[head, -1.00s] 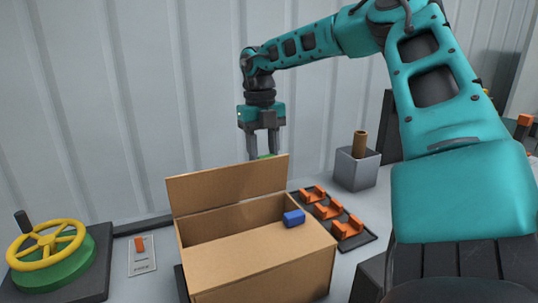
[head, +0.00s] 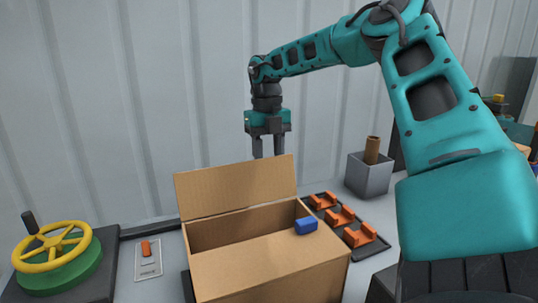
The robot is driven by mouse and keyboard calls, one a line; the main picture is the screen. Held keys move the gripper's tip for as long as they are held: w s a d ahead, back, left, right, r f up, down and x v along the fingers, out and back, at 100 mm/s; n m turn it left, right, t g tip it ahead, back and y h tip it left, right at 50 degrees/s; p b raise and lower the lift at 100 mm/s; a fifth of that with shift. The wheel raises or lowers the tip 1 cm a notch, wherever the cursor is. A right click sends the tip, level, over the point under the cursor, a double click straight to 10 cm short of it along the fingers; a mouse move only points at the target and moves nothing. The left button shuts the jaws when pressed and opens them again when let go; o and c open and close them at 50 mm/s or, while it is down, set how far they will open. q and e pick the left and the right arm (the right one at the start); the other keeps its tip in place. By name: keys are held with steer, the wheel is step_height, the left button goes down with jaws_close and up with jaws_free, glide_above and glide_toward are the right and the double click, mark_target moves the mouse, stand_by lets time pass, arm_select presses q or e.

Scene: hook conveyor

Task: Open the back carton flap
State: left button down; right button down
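The brown carton (head: 270,272) stands at the front middle of the bench with its top partly open. Its back flap (head: 236,187) stands up along the far edge. The near part of the top is covered by a panel. My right gripper (head: 268,147) points down behind the flap near its right end. Its two fingers are apart with a gap between them, but their tips are hidden behind the flap. I cannot tell if they touch it or hold something. My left gripper is not in view.
A blue block (head: 306,226) sits at the carton's right edge. A black tray (head: 367,250) with orange holders lies to the right. A grey box (head: 369,176) holds a brown cylinder. A yellow handwheel (head: 53,247) and a switch plate (head: 148,263) are left.

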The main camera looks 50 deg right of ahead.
steer(key=shift+s+a+f+g, duration=0.15)
steer(key=shift+s+f, duration=0.15)
steer(key=shift+f, duration=0.2)
steer(key=shift+s+a+f+g, duration=0.15)
steer(key=shift+s+f, duration=0.1)
steer(key=shift+f, duration=0.25)
steer(key=c, duration=0.8)
jaws_free()
steer(key=shift+c, duration=0.2)
steer(key=shift+o, duration=1.2)
steer(key=shift+w+a, duration=0.15)
steer(key=shift+r, duration=0.1)
steer(key=shift+d+r, duration=0.2)
steer(key=shift+r, duration=0.05)
step_height(320, 180, up, 14)
steer(key=w+p, duration=0.1)
steer(key=w, duration=0.1)
steer(key=shift+d+p, duration=0.2)
steer(key=shift+p, duration=0.2)
